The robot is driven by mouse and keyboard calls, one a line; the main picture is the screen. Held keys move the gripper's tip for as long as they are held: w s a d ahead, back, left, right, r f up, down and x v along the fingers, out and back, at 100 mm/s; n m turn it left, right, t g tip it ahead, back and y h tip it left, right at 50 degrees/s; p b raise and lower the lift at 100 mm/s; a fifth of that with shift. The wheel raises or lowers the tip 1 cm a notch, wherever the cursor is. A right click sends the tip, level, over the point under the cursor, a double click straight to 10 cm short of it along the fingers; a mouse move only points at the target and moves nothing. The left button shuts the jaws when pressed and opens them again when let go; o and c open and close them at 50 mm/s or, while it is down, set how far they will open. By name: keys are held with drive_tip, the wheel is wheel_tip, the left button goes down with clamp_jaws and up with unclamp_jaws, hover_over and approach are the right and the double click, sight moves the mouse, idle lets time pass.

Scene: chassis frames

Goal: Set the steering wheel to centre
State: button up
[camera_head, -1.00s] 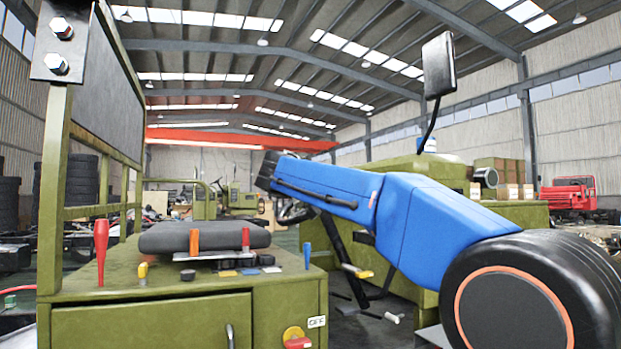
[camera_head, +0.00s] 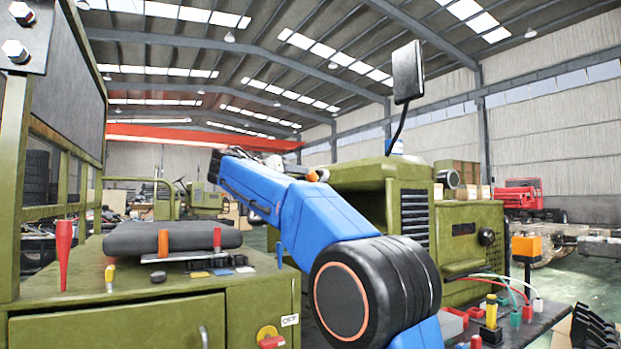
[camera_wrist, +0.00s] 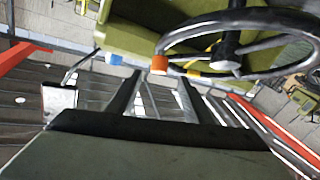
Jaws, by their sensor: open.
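In the head view, a green cabinet (camera_head: 120,330) with a grey seat pad (camera_head: 172,238) and upright tools stands left. A green hood (camera_head: 365,180) with a mirror (camera_head: 408,72) is behind my arm. Cables and a tray (camera_head: 535,320) are at right. A blue block (camera_wrist: 114,59) shows in the wrist view.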

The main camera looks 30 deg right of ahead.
sight(311, 176)
drive_tip(key=x, duration=0.9)
drive_tip(key=shift+w+d, duration=0.1)
drive_tip(key=shift+d, duration=0.2)
drive_tip(key=shift+c, duration=0.3)
clamp_jaws()
drive_tip(key=a+f+m+g, duration=0.1)
drive_tip(key=a+m+g+h, duration=0.1)
drive_tip(key=m, duration=0.1)
drive_tip(key=a+f+m+g, duration=0.1)
drive_tip(key=a+g, duration=0.1)
drive_tip(key=shift+s+f+h, duration=0.4)
drive_tip(key=shift+o, duration=0.3)
unclamp_jaws()
